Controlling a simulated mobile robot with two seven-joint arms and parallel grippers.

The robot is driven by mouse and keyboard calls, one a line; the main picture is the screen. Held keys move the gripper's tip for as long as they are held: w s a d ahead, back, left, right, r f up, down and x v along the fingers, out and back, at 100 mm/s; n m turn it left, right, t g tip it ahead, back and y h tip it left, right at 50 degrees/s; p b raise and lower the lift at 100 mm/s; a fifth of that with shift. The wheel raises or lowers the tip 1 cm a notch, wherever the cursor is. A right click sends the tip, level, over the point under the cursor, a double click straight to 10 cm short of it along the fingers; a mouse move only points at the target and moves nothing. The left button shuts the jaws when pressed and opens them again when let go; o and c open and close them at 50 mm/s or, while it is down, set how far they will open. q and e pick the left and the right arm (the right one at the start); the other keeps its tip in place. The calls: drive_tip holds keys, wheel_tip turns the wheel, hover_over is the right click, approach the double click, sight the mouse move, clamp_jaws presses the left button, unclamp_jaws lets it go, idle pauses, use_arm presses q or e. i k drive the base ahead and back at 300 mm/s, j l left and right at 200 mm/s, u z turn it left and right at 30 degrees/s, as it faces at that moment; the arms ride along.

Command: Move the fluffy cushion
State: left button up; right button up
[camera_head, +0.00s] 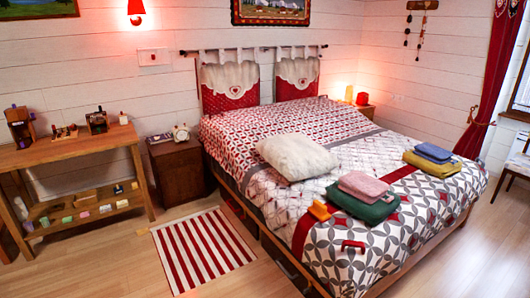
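The fluffy cushion (297,157) is white to cream and lies flat on the bed (380,150), near the middle of its left side. It rests on the red, white and grey patterned bedspread. Nothing covers it in the head view. Neither of my grippers shows in this view, so I cannot see where they are relative to the cushion.
Folded pink and green cloths (363,186) lie right of the cushion; blue and yellow cloths (433,153) lie farther right. An orange item (320,210) and a red item (352,246) sit near the bed's front edge. A striped rug (203,250) lies beside the bed.

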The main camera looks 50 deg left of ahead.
sight(295, 156)
drive_tip(key=u, duration=1.3)
drive_tip(key=i+j+z, duration=0.1)
drive_tip(key=z, duration=0.6)
drive_tip(key=i+j+z, duration=0.5)
drive_tip(key=j, duration=0.4)
drive_tip(key=i+j+z, duration=0.1)
drive_tip(key=j, duration=0.2)
drive_tip(key=i+j, duration=0.15)
drive_tip(key=i+j+z, duration=0.15)
drive_tip(key=j, duration=0.25)
drive_tip(key=i+j, duration=0.1)
drive_tip(key=j, duration=0.25)
drive_tip(key=i+j, duration=0.15)
drive_tip(key=j, duration=0.2)
drive_tip(key=i+j, duration=0.1)
drive_tip(key=j, duration=0.25)
drive_tip(key=i+j, duration=0.1)
drive_tip(key=j, duration=0.3)
drive_tip(key=i+j, duration=0.1)
drive_tip(key=j, duration=0.25)
drive_tip(key=i+z, duration=0.05)
